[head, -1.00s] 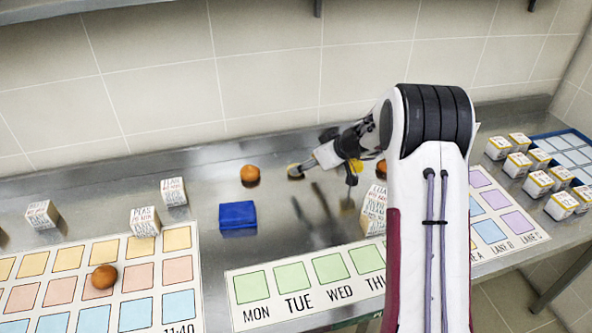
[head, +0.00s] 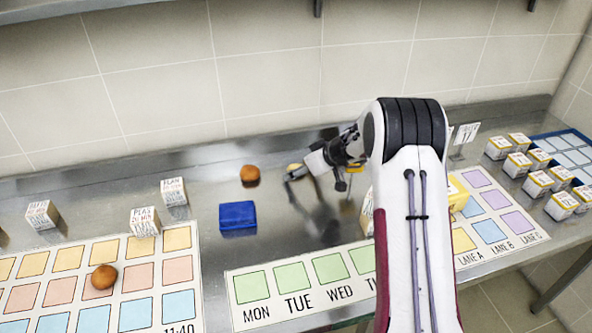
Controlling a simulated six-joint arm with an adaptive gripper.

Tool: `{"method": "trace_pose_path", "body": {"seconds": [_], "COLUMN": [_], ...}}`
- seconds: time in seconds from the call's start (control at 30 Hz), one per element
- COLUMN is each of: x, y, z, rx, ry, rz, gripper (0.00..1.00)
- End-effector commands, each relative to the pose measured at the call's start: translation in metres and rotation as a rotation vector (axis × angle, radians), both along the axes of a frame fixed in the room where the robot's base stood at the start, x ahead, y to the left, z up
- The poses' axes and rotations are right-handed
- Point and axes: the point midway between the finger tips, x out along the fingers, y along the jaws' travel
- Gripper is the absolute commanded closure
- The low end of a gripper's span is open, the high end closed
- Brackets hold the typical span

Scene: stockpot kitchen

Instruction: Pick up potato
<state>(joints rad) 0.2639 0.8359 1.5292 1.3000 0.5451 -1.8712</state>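A small yellowish-tan rounded thing, which looks like the potato (head: 294,167), is on the steel counter near the back. My gripper (head: 291,174) reaches down to it from the right, and a dark finger shows along its near side. Part of the potato is hidden by the gripper. The view is too small to tell whether the fingers touch it or how far apart they are.
An orange-brown round item (head: 250,174) lies left of the potato; another (head: 104,277) lies on the left grid mat (head: 60,250). A blue block (head: 238,216) is in front. Small labelled boxes (head: 174,192) stand left. A weekday mat (head: 300,306) lies in front.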

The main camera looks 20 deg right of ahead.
Motion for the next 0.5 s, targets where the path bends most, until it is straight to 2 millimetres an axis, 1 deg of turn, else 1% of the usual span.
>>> {"method": "trace_pose_path", "body": {"seconds": [0.4, 0.47, 0.5], "x": [0.0, -0.0001, -0.0001], "y": [-0.0001, 0.0, 0.0], "z": [0.0002, 0.0002, 0.0002], "rx": [0.0, 0.0, 0.0], "ry": [0.0, 0.0, 0.0], "rz": [0.0, 0.0, 0.0], "gripper": [0.44, 0.59, 0.7]}}
